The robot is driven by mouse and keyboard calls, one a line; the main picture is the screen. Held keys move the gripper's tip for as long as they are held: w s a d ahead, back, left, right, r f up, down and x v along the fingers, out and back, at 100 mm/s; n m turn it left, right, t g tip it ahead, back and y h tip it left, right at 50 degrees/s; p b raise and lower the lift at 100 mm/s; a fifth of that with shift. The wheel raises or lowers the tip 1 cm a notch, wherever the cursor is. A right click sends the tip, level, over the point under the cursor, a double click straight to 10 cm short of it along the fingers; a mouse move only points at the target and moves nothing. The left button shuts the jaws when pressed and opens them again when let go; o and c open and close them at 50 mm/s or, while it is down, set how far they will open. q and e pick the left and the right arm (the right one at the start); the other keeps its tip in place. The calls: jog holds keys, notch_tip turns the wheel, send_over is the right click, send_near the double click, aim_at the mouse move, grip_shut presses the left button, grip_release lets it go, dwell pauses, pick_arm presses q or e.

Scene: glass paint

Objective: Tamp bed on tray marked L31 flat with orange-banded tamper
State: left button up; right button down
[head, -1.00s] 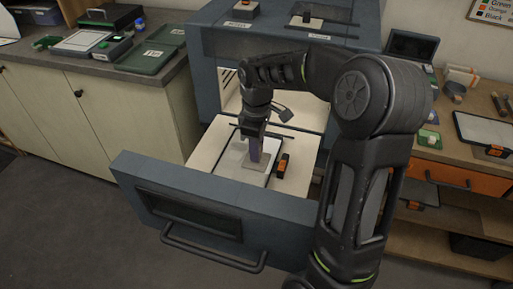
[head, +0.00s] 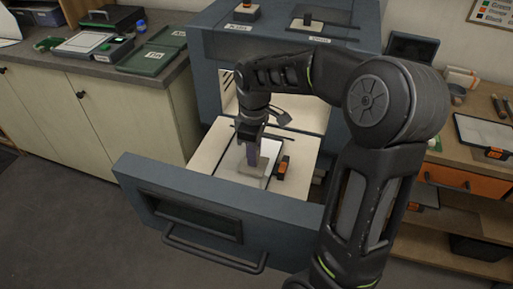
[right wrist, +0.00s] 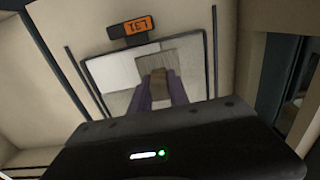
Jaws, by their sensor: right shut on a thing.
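The tray marked L31 (right wrist: 88,62) lies on the pulled-out drawer's pale deck, with a dark rim. Its orange label (right wrist: 137,27) shows upside down in the right wrist view and at the tray's right side in the head view (head: 281,167). The pale bed (right wrist: 112,68) shows beside the tamper. My right gripper (head: 250,150), with purple fingers, is shut on the tamper (right wrist: 160,90), over the tray. The tamper's grey-brown foot is low over the bed; I cannot tell whether it touches. Its band is hidden. My left gripper is out of view.
The blue-grey drawer front (head: 215,215) stands in front of the tray, with the cabinet (head: 215,40) behind. Dark rails flank the tray. Another tray (head: 482,132) lies on the right bench. Green trays (head: 155,57) lie on the left counter.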

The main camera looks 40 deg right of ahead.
aim_at(250, 173)
jog(key=shift+s+a, duration=0.5)
jog(key=shift+a, duration=0.25)
jog(key=shift+s+a, duration=0.5)
jog(key=shift+a, duration=0.2)
jog(key=shift+f+b, duration=0.1)
jog(key=shift+b, duration=0.2)
jog(key=shift+f+b, duration=0.5)
jog(key=shift+f, duration=0.25)
jog(key=shift+f, duration=0.3)
jog(key=shift+r+p, duration=0.8)
jog(key=shift+r, duration=0.35)
jog(key=shift+w, duration=0.1)
